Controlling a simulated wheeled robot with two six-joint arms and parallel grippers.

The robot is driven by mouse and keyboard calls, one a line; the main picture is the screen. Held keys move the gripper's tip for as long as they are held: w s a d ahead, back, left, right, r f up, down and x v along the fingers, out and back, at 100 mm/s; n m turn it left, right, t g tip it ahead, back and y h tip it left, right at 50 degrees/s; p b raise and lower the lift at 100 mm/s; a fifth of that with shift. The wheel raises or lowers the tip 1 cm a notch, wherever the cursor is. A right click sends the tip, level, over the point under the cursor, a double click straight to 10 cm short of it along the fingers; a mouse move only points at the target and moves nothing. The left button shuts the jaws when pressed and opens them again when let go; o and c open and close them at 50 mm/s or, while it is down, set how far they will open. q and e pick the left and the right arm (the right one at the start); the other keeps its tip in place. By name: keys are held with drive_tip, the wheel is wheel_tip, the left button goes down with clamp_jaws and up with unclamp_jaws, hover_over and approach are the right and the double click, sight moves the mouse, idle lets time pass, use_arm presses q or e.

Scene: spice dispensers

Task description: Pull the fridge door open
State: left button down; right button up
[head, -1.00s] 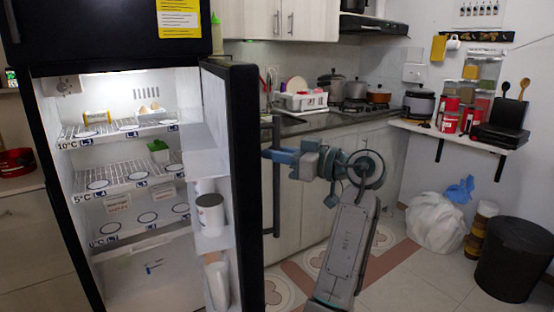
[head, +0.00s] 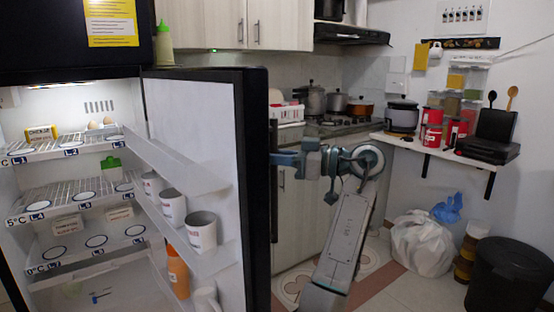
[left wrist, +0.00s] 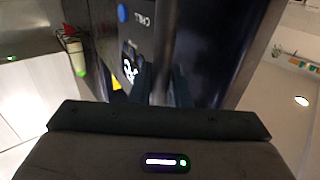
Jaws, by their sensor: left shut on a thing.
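The black fridge door (head: 257,200) stands open, its white inner side and door shelves facing me. Its black vertical handle (head: 274,200) is on the outer side, at the right. My left gripper (head: 276,159) is shut on the handle, reaching it from the right; the door edge and handle partly hide the fingers. In the left wrist view, the dark fingers (left wrist: 163,85) close around the handle in front of the black door, which bears a blue dot and lettering. The fridge interior (head: 80,190) is lit and open to view. My right gripper is out of view.
Mugs (head: 203,231) and an orange bottle (head: 178,272) stand on the door shelves. Fridge shelves hold eggs (head: 96,124) and a green-lidded container (head: 111,168). A counter, white bag (head: 422,243) and black bin (head: 508,275) are at right. Some tiled floor is clear.

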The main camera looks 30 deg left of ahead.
use_arm(q)
drive_tip(key=shift+w, duration=0.3)
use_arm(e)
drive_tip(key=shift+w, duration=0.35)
use_arm(q)
drive_tip(key=c, duration=1.7)
unclamp_jaws()
drive_tip(key=shift+o, duration=1.3)
drive_tip(key=shift+a, duration=0.1)
drive_tip(key=v, duration=1)
drive_tip(key=shift+w+d+b, duration=0.15)
drive_tip(key=shift+d+b, duration=0.25)
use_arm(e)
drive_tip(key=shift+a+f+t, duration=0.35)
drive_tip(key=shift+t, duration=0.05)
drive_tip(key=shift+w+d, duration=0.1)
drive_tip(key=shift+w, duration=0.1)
